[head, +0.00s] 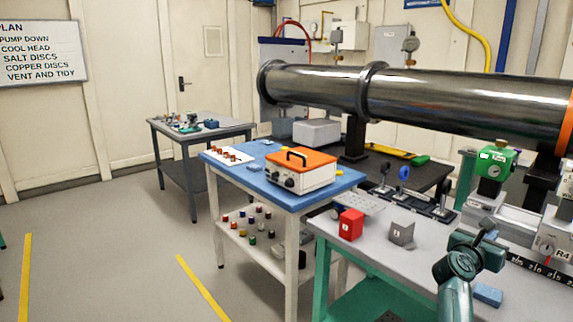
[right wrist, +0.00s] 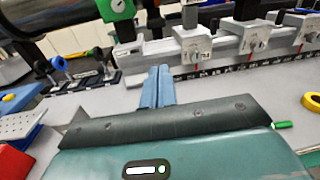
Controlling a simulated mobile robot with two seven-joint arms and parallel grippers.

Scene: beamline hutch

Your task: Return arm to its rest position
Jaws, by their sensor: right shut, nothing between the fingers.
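My right arm rises from the lower right of the head view. Its gripper (head: 490,230) is over the grey bench (head: 330,228), near the ruled rail. In the right wrist view the two blue-grey fingers of the right gripper (right wrist: 157,84) are pressed together, with nothing between them. The gripper's dark body hides the bench just below it. My left arm and left gripper are in neither view.
A red block (head: 350,224), a grey angled block (head: 401,232) and a blue piece (head: 487,295) lie on the bench. A green-cased gauge (head: 495,160) stands behind the gripper. A long metal tube (head: 460,96) crosses above. Open floor (head: 120,260) lies left.

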